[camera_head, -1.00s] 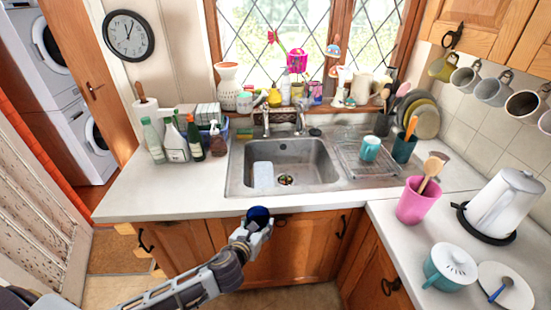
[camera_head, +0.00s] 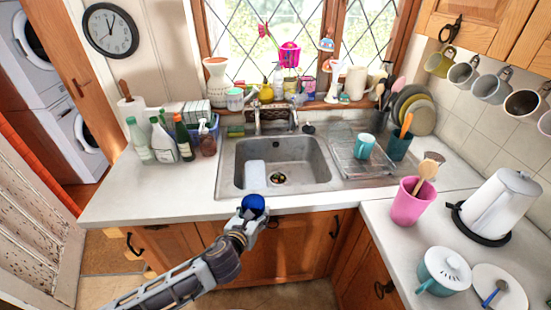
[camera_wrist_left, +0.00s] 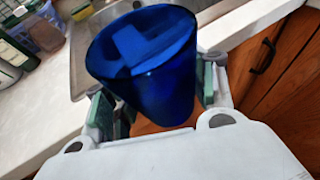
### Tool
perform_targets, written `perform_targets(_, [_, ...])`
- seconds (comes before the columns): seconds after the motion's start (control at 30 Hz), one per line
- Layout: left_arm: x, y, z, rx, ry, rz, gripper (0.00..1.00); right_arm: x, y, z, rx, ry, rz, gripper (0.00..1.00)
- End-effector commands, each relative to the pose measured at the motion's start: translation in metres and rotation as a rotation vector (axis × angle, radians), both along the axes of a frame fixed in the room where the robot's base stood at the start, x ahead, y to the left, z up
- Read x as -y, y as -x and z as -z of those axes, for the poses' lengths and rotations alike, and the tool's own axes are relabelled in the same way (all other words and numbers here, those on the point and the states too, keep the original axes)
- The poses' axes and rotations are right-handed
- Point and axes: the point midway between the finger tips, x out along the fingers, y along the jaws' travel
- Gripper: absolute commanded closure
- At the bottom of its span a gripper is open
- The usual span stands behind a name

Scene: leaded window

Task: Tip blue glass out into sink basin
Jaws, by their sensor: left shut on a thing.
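The blue glass (camera_head: 252,204) is held in my left gripper (camera_head: 248,216), in front of the counter's front edge and short of the sink basin (camera_head: 230,168). In the left wrist view the glass (camera_wrist_left: 150,75) is a deep blue tumbler between the gripper's green-padded fingers (camera_wrist_left: 155,108), its open end towards the top of the picture. I cannot tell whether anything is inside it. The steel basin holds a pale block at its left and a drain in the middle. My right gripper is not in view.
Bottles (camera_head: 163,143) stand left of the sink. A teal mug (camera_head: 364,146) is on the drainer at the right. A pink pot (camera_head: 409,203) with wooden utensils stands on the right counter. The tap (camera_head: 258,118) rises behind the basin. The counter left of the sink is clear in front.

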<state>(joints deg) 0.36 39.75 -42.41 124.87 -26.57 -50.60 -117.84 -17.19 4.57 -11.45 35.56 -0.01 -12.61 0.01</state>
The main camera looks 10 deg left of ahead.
Motion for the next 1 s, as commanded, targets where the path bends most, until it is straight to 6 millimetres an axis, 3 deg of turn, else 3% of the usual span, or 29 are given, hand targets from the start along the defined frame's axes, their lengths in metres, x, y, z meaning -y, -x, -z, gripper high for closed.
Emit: perform_targets(1.0, [0.092, -0.001, -0.045, 0.004, 0.002, 0.196, 0.76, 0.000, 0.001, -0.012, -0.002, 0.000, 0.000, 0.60])
